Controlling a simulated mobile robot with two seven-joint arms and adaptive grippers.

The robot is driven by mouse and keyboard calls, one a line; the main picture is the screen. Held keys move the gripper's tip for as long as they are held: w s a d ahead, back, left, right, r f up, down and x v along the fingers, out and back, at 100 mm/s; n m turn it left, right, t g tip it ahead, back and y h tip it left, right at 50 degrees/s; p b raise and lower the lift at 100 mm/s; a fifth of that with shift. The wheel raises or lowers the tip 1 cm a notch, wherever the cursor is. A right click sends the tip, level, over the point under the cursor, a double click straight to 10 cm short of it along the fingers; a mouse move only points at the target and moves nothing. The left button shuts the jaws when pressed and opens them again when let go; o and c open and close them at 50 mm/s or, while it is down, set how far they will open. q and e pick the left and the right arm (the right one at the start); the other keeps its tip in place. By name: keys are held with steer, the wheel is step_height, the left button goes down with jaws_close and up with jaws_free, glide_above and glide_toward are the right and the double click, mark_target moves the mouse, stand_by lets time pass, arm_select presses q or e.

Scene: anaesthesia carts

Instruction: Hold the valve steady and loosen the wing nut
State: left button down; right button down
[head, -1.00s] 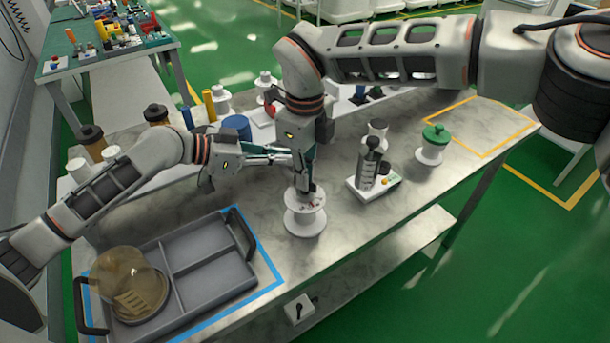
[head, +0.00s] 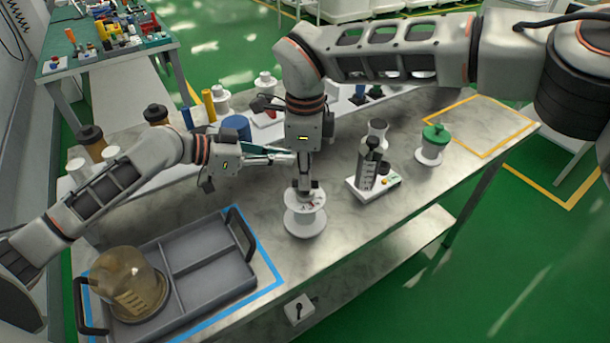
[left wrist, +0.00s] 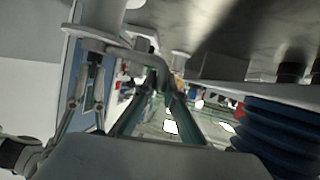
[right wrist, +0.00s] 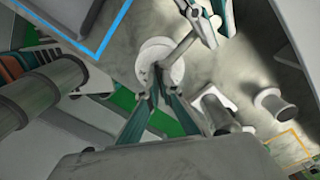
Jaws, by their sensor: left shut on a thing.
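The valve (head: 306,222) is a white spool-shaped body standing upright on the bench, with small red marks on its top disc. In the right wrist view its disc (right wrist: 150,58) has a grey stem (right wrist: 181,47) leaning up from it. My left gripper (head: 291,157) comes in from the left above the valve and is shut on this stem. My right gripper (head: 304,188) points straight down over the disc; its fingertips (right wrist: 157,88) are close to the disc's centre. The wing nut cannot be made out there, and I cannot tell whether the right fingers enclose it.
A grey divided tray (head: 212,283) with an amber dome (head: 130,280) lies at the front left. A small white stand with a dark cylinder (head: 368,165) and a green-capped white spool (head: 433,148) stand to the right. A blue cylinder (head: 236,126) stands behind my left gripper.

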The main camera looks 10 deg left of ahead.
steer(key=c, duration=2.2)
jaws_free()
steer(key=shift+c, duration=0.2)
steer(key=m, duration=0.6)
steer(key=shift+m, duration=0.4)
steer(key=m, duration=1.4)
steer(key=shift+m, duration=0.3)
steer(key=m, duration=0.6)
step_height(320, 180, up, 12)
steer(key=m, duration=0.1)
